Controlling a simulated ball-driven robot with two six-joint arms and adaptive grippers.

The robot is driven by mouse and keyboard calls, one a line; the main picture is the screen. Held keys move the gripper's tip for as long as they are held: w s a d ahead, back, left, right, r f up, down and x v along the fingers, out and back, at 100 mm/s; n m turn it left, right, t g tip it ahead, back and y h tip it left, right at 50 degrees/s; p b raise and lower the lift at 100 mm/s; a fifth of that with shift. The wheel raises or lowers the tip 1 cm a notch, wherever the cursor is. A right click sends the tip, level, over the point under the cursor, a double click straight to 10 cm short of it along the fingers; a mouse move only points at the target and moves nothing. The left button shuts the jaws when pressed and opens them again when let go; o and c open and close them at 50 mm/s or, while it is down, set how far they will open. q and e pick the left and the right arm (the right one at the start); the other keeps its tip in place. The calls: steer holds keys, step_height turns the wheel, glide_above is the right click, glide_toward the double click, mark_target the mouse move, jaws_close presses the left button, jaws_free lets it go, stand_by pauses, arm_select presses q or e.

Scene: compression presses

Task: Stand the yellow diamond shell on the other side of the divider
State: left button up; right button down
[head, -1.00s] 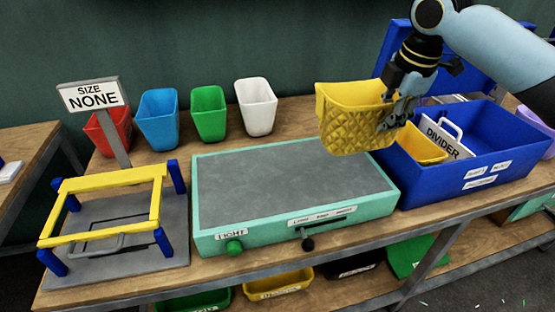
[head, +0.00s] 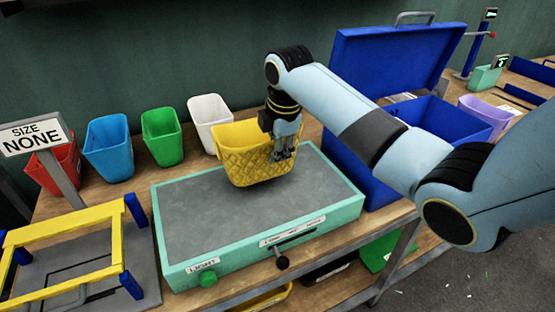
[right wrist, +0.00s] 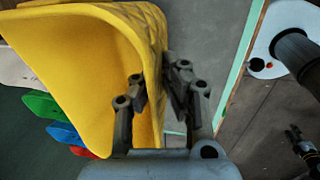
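The yellow diamond shell (head: 243,160) is an open bucket with a quilted diamond pattern on its outside. It is upright over the grey top of the light table (head: 195,215); I cannot tell whether it touches. My right gripper (head: 284,152) is shut on its right-hand wall. In the right wrist view, the fingers (right wrist: 155,85) lie on either side of the yellow wall (right wrist: 95,55). The blue crate (head: 462,118) is right of the light table, and my right arm covers much of it. The divider is hidden now. A small dark shape at the wrist view's right edge may be my left gripper.
White (head: 208,120), green (head: 162,137), blue (head: 108,148) and red (head: 52,172) buckets stand along the back. A yellow-barred frame (head: 70,222) and a SIZE NONE sign (head: 33,136) are at left. The crate's blue lid (head: 390,60) stands open behind it.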

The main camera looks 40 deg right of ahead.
mark_target(277, 168)
steer(key=shift+s+x, duration=0.15)
steer(key=shift+x, duration=0.6)
steer(key=shift+s+x, duration=0.2)
steer(key=shift+x, duration=0.55)
steer(key=c, duration=1.5)
jaws_free()
steer(key=shift+f, duration=0.1)
